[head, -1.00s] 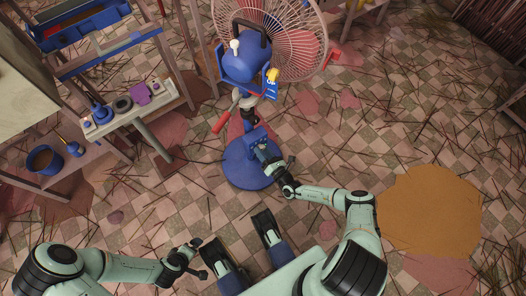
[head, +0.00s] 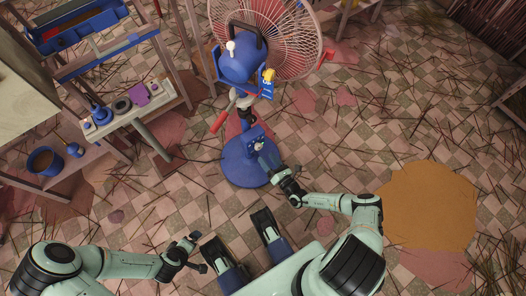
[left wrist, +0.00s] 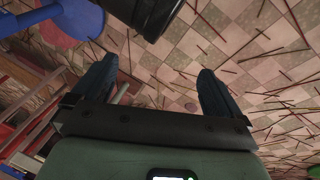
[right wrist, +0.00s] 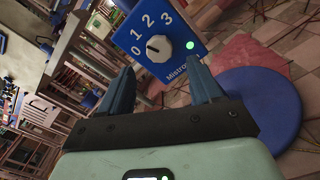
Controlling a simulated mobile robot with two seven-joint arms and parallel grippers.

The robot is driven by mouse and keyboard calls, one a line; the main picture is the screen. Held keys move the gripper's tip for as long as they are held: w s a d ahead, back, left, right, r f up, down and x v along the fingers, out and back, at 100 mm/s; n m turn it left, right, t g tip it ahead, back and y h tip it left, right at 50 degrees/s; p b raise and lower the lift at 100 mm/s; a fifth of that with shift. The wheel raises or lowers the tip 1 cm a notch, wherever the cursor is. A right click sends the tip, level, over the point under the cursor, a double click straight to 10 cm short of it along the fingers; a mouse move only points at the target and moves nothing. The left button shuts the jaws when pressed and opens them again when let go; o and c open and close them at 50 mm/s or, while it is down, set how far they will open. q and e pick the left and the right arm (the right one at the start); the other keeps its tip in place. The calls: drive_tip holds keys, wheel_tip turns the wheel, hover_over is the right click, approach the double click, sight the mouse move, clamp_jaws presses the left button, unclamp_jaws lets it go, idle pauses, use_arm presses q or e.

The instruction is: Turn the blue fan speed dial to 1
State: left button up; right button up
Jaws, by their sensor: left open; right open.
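The fan's blue control box (right wrist: 160,40) faces my right gripper in the right wrist view, with the numbers 0, 1, 2 and 3 around a small grey dial (right wrist: 157,48). My left gripper (head: 202,254) is open, empty and away from the fan.
The fan's round blue base (head: 238,170) stands on the tiled floor, with the wire fan cage (head: 285,35) above. A shelf (head: 130,112) with small items and a blue pot (head: 45,160) are at the left. Thin sticks litter the floor; an orange patch (head: 430,205) lies right.

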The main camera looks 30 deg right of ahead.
use_arm(q)
drive_tip(key=s, duration=0.1)
drive_tip(key=s+d+r+g+p, duration=0.1)
drive_tip(key=shift+s+d+r, duration=0.15)
drive_tip(key=shift+s+r, duration=0.15)
use_arm(e)
drive_tip(key=s, duration=0.7)
drive_tip(key=shift+s+d, duration=0.25)
